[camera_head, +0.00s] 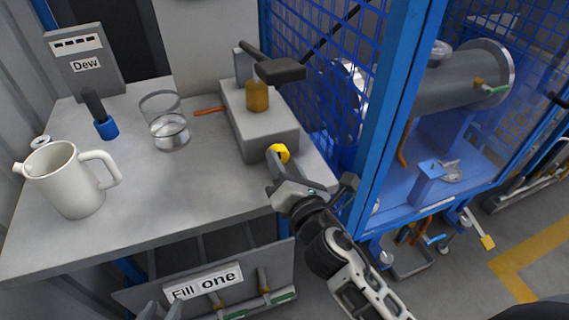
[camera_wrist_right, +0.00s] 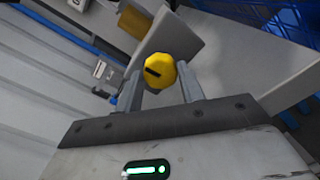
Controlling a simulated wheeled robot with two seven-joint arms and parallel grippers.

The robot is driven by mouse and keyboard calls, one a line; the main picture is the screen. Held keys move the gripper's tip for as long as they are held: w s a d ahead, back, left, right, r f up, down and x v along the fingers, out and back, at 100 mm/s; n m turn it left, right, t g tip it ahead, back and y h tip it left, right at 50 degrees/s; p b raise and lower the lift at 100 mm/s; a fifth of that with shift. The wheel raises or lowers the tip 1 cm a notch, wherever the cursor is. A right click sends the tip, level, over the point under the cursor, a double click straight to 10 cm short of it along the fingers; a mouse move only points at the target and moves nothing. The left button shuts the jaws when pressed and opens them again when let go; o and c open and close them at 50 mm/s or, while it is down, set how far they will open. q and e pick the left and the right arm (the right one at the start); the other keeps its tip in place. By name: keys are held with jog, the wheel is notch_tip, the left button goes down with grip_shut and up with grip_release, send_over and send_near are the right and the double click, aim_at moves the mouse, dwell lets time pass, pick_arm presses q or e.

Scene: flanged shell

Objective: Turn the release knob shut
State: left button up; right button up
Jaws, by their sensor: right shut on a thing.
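The release knob (camera_head: 280,151) is a small yellow faceted knob on the front of a grey block (camera_head: 262,135) on the bench. In the right wrist view the knob (camera_wrist_right: 160,71) shows its face with a short black mark, slightly tilted. My right gripper (camera_head: 279,163) is shut on the knob, with one finger on each side of it; the fingers also show in the right wrist view (camera_wrist_right: 160,85). My left gripper (camera_head: 158,311) only just shows at the bottom edge of the head view, and its jaws are mostly cut off.
A hand pump with a black handle (camera_head: 280,70) tops the block. On the bench (camera_head: 150,215) stand a white jug (camera_head: 68,182), a glass (camera_head: 169,131), a blue-and-black tool (camera_head: 104,126) and a "Dew" box (camera_head: 84,68). A blue mesh cage (camera_head: 385,110) stands close on the right.

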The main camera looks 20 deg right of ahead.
jog(key=shift+r+m, duration=0.1)
jog(key=shift+m, duration=0.5)
jog(key=o, duration=0.9)
jog(key=shift+o, duration=0.3)
jog(key=shift+f, duration=0.2)
